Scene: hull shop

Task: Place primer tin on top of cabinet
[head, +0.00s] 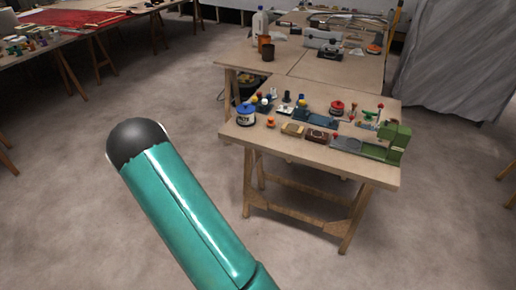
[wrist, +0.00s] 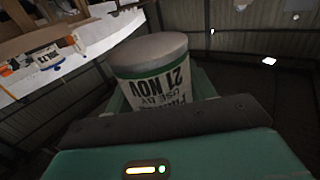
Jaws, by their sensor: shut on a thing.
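The text appears upside down in that picture. My gripper (wrist: 158,92) is shut on the tin, with teal fingers partly showing at its sides. A dark bar of the gripper hides the tin's near part. In the head view my teal arm shows, but neither gripper nor tin does. I cannot make out a cabinet in either view.
Another table (head: 70,37) stands at the left. A grey sheet (head: 455,60) hangs at the right. The floor between is clear.

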